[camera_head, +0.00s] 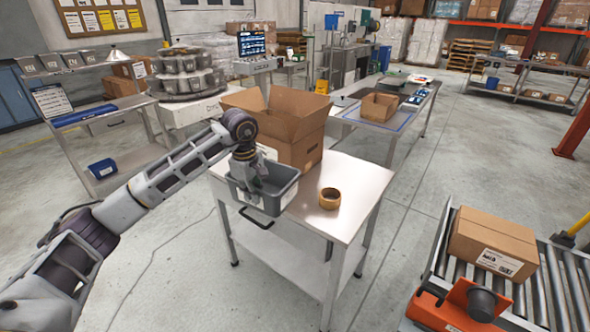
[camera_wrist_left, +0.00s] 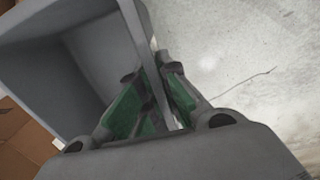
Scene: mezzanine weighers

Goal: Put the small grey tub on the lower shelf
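The small grey tub (camera_head: 279,196) is at the near left edge of the steel table, in front of the open cardboard box. My left gripper (camera_head: 254,182) reaches down to it from the left. In the left wrist view, the green-padded fingers (camera_wrist_left: 155,85) sit on both sides of the wall of the grey tub (camera_wrist_left: 75,85), shut on it. The tub looks empty inside; I cannot tell whether it touches the tabletop. The steel table has a lower shelf (camera_head: 300,262), bare where it shows. A rack at the left also has a lower shelf (camera_head: 130,165). My right gripper is not in view.
The open cardboard box (camera_head: 300,143) and a tape roll (camera_head: 330,198) stand on the steel table (camera_head: 345,178). A blue bin (camera_head: 102,168) sits on the left rack's lower shelf. A roller conveyor with a carton (camera_head: 492,240) is at the right. Floor between is clear.

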